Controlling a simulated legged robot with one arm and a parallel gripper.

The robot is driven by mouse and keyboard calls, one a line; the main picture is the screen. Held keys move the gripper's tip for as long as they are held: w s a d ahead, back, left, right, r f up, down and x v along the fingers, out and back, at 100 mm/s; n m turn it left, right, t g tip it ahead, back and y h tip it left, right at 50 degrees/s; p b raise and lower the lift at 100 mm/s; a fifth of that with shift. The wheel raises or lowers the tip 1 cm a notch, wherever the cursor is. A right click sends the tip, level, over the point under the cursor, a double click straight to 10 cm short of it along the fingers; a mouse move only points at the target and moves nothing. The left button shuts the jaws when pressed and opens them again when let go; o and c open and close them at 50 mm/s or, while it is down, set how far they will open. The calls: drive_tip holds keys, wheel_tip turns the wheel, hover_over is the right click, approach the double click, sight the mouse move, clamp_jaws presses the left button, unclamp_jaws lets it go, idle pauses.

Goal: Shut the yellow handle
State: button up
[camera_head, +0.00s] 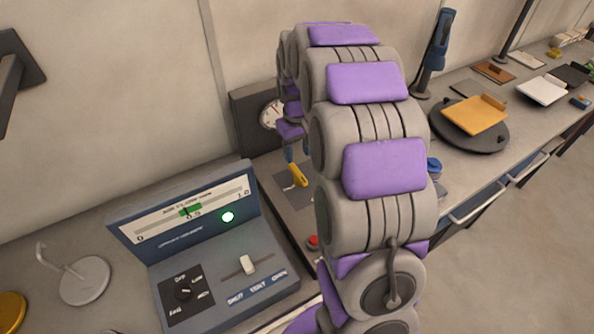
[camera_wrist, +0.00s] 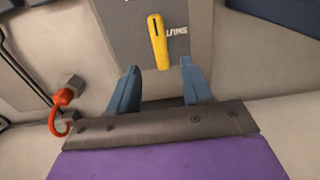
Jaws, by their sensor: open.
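The yellow handle (camera_wrist: 157,42) is a slim lever on a grey plate (camera_wrist: 195,42), at the top middle of the wrist view. Lettering that looks like "SHUT" stands on the plate just right of it. In the head view the yellow handle (camera_head: 298,174) shows left of my arm, close to the blue fingers. My gripper (camera_wrist: 158,78) has two blue fingers spread apart, with nothing between them. The handle's lower end lies just beyond the fingertips, between their lines. I cannot tell whether anything touches.
A control console (camera_head: 215,262) with a lit green lamp stands at the left. A red button (camera_head: 313,242) lies near my arm. An orange-red hooked part (camera_wrist: 62,100) is left of my gripper. A round dark plate (camera_head: 462,137) holds an orange board at the right.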

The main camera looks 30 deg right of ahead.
sight(298, 172)
wheel_tip(298, 172, down, 6)
drive_tip(key=shift+d+f+b, duration=0.15)
drive_tip(key=shift+b, duration=0.4)
drive_tip(key=shift+a+f, duration=0.25)
drive_tip(key=shift+f, duration=0.45)
drive_tip(key=shift+d, duration=0.1)
drive_tip(key=shift+d, duration=0.1)
drive_tip(key=shift+c, duration=1.4)
clamp_jaws()
